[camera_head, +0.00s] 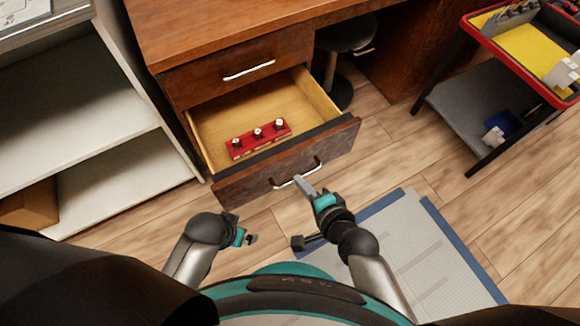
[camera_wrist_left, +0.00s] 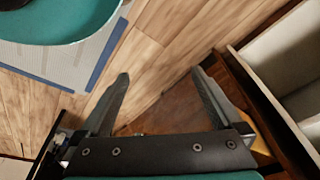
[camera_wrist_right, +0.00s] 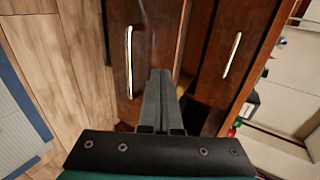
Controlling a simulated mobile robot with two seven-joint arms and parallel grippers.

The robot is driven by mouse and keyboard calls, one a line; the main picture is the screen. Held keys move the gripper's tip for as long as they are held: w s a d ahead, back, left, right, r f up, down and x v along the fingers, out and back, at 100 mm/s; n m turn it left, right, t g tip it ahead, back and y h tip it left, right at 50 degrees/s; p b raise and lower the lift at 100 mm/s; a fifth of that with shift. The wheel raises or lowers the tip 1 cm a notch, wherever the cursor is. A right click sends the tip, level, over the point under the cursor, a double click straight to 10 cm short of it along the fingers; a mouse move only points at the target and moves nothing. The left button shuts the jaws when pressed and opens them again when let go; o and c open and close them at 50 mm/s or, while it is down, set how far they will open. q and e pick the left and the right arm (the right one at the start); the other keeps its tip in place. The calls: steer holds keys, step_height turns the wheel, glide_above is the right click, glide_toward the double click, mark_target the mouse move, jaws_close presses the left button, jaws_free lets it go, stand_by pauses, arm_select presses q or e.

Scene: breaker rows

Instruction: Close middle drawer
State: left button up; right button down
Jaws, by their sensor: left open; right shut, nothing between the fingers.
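The middle drawer (camera_head: 290,170) of a brown wooden desk is pulled out, with a red block with several pegs (camera_head: 258,138) lying inside it. Its metal handle (camera_head: 298,174) is on the front panel and also shows in the right wrist view (camera_wrist_right: 129,62). My right gripper (camera_head: 301,184) is shut and empty, its fingertips at the drawer front just by the handle; I cannot tell if they touch. My left gripper (camera_head: 246,238) is open and empty, low in front of the drawer's left part. In the left wrist view its fingers (camera_wrist_left: 160,85) are spread wide.
The drawer above (camera_head: 240,76) is shut. A white shelf unit (camera_head: 90,110) stands close on the left. A black stool (camera_head: 345,40) is under the desk. A red-rimmed cart (camera_head: 480,100) stands at right. A grey and blue mat (camera_head: 410,250) lies on the wooden floor.

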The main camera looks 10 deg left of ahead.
mark_target(284, 160)
steer(key=x, duration=0.2)
steer(key=b+x, duration=0.1)
steer(key=x, duration=0.1)
steer(key=shift+w+a+r+b, duration=0.2)
steer(key=shift+r+b, duration=0.1)
steer(key=shift+r, duration=0.1)
arm_select(q)
steer(key=shift+t, duration=0.4)
steer(key=shift+w+d+r+b, duration=0.1)
steer(key=shift+w+r, duration=0.25)
steer(key=shift+r, duration=0.5)
steer(key=shift+w+r+b, duration=0.15)
steer(key=shift+w+r, duration=0.2)
steer(key=shift+r, duration=0.45)
steer(key=shift+w+d+r+b, duration=0.1)
steer(key=shift+w+r, duration=0.25)
steer(key=shift+r, duration=0.5)
arm_select(e)
steer(key=shift+w+a, duration=0.5)
steer(key=shift+w, duration=0.25)
